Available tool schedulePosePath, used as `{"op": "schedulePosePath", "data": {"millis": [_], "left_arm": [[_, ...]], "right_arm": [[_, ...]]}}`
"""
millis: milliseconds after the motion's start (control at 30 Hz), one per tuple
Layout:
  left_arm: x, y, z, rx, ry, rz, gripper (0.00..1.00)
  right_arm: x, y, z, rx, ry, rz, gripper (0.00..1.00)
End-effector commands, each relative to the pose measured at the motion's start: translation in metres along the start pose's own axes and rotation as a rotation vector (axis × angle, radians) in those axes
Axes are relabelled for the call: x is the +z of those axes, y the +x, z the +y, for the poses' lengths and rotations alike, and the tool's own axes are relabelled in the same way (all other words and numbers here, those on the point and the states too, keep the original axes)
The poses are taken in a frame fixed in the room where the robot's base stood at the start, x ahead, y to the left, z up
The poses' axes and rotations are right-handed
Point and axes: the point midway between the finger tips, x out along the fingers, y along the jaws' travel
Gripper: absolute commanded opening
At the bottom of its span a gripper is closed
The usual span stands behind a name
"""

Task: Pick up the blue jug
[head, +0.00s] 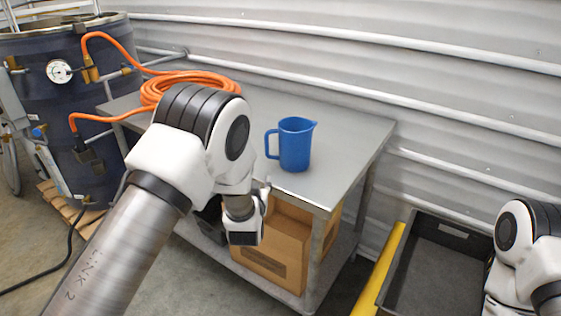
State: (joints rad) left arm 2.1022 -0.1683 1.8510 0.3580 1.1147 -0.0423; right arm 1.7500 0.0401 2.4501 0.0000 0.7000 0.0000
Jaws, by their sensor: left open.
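The blue jug (294,146) stands upright on the grey metal table (345,150). Its handle points left and its spout points right. My left gripper (258,205) is in front of the table's near edge, below and left of the jug and apart from it. It is open, mostly hidden by my own wrist, and I see nothing held in it. My right arm shows at the lower right, but its gripper is out of view.
A coiled orange hose (190,82) lies on the table's left part and runs to a dark blue drum (35,75) with a gauge. Cardboard boxes (268,255) sit on the lower shelf. A black tray (435,270) is at right. The tabletop right of the jug is clear.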

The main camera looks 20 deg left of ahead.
Motion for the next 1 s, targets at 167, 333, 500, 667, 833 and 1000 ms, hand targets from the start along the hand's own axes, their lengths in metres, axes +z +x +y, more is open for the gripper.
{"op": "schedulePosePath", "data": {"millis": [167,333,500,667,833,1000], "left_arm": [[-0.041,0.014,0.013,-0.004,-0.023,0.129,0.43],[-0.068,0.022,0.019,-0.007,-0.039,0.198,0.43],[-0.075,0.043,0.019,-0.008,-0.040,0.200,0.43],[-0.083,0.066,0.017,-0.008,-0.040,0.199,0.43],[-0.086,0.091,0.017,-0.008,-0.039,0.198,0.43],[-0.086,0.094,0.017,-0.007,-0.037,0.197,0.43]], "right_arm": [[0.000,0.015,0.000,0.000,0.000,0.000,0.40],[0.000,0.018,0.000,0.000,0.000,0.000,0.40],[0.000,0.012,0.000,0.000,0.000,0.000,0.40],[0.000,0.002,0.000,0.000,0.000,0.000,0.40],[0.000,-0.002,0.000,0.000,0.000,0.000,0.40],[0.000,-0.001,0.000,0.000,0.000,0.000,0.40]]}}
